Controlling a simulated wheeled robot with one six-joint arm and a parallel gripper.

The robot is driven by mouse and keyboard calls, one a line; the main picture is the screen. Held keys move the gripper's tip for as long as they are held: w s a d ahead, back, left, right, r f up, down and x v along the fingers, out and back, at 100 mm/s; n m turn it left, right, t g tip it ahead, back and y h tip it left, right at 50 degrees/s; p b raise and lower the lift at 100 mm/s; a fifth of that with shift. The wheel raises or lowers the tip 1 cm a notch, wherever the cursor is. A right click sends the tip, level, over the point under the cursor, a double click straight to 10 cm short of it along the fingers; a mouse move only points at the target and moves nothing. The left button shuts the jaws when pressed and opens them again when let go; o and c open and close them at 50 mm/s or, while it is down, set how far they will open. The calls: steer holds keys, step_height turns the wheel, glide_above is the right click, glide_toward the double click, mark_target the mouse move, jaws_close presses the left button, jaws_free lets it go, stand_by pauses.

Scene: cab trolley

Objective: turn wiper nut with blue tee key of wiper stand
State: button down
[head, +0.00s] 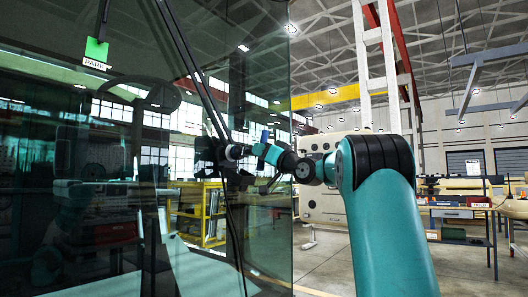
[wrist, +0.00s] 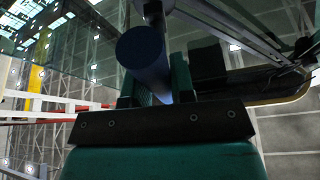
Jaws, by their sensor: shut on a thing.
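The blue tee key (wrist: 143,58) shows in the wrist view as a thick dark blue bar between the two green fingers of my gripper (wrist: 156,92). The gripper is shut on it. In the head view my gripper (head: 262,151) is beside the dark windscreen, at the lower end of the wiper arm (head: 190,62), with a bit of blue showing there. The wiper arm also crosses the top of the wrist view (wrist: 222,24). The wiper nut cannot be made out; the key and gripper may hide it. I cannot tell whether the key touches the nut.
The large tinted windscreen (head: 110,215) fills the left of the head view, close to my gripper, and carries reflections. A green tag (head: 96,49) is at its upper left. A beige cabinet (head: 322,205) stands behind my arm. Workbenches (head: 455,210) stand at the right.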

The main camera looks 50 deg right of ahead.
steer(key=shift+w, duration=0.6)
steer(key=m+p, duration=0.1)
steer(key=m+h+p, duration=0.1)
steer(key=m, duration=0.1)
steer(key=shift+a+r+h+p, duration=0.15)
steer(key=shift+r+h+p, duration=0.15)
steer(key=shift+r+p, duration=0.1)
steer(key=m+g+h+p, duration=0.1)
steer(key=m+p, duration=0.1)
steer(key=m, duration=0.1)
steer(key=shift+f+m+h+p, duration=0.35)
steer(key=shift+m+h+p, duration=0.05)
steer(key=shift+m, duration=0.2)
